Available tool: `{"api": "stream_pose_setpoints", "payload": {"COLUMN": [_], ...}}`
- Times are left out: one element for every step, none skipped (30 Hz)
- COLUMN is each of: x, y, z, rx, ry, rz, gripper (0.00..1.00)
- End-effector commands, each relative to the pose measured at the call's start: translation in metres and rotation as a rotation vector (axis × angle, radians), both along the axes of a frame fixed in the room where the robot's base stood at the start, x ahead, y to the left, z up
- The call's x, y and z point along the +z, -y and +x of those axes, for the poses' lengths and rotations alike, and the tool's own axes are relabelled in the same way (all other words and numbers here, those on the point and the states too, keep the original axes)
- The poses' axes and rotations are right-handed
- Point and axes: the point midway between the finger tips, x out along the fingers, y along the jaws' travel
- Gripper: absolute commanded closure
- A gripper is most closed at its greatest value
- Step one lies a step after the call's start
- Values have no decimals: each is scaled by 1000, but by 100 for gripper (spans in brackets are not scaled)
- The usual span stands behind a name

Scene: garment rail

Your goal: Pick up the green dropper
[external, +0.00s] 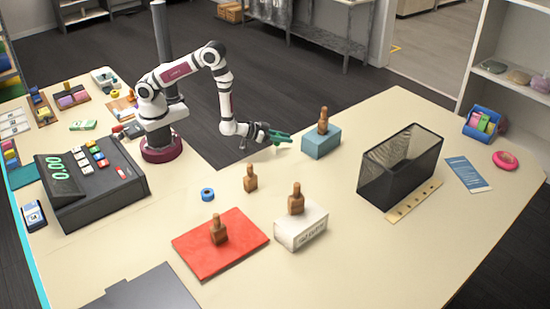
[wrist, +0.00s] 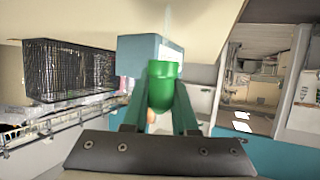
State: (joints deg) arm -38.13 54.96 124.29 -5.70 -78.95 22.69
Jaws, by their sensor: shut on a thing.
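The green dropper (wrist: 163,88) shows in the wrist view as a bright green cylinder between the two teal fingers of my gripper (wrist: 161,105). My gripper is shut on it. A pale, thin tip extends above the green part. In the external view my gripper (external: 280,137) is over the table's back edge, just left of the blue block (external: 320,143). The dropper is too small there to tell clearly from the teal fingers.
The blue block carries a wooden stamp (external: 323,121). A white box (external: 301,230) and a red pad (external: 221,252) each carry a wooden stamp; another stamp (external: 250,178) stands alone. A black mesh bin (external: 400,168) stands to the right. A cash register (external: 91,187) is at left.

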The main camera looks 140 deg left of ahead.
Motion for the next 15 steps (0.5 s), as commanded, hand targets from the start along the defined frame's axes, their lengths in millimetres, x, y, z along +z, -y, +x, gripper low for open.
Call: {"api": "stream_pose_setpoints", "payload": {"x": [2,4,8,12,16,23,29,36,45,48,51,56,61,65,71], "y": [0,0,0,0,0,0,-1,0,2,10,17,26,33,39,49], "z": [0,0,0,0,0,0,0,1,1,5,7,10,13,15,18], "rx": [0,0,-1,-1,0,-1,1,-1,-2,-6,-8,-7,-7,-6,-7], "ry": [0,0,1,2,2,2,4,3,3,2,1,2,2,2,3], "rz": [1,1,1,1,2,2,4,3,4,3,2,1,1,2,2], "gripper": [100,100,100,100,100,100,100,100,100,100,100,100,100,100,100]}}
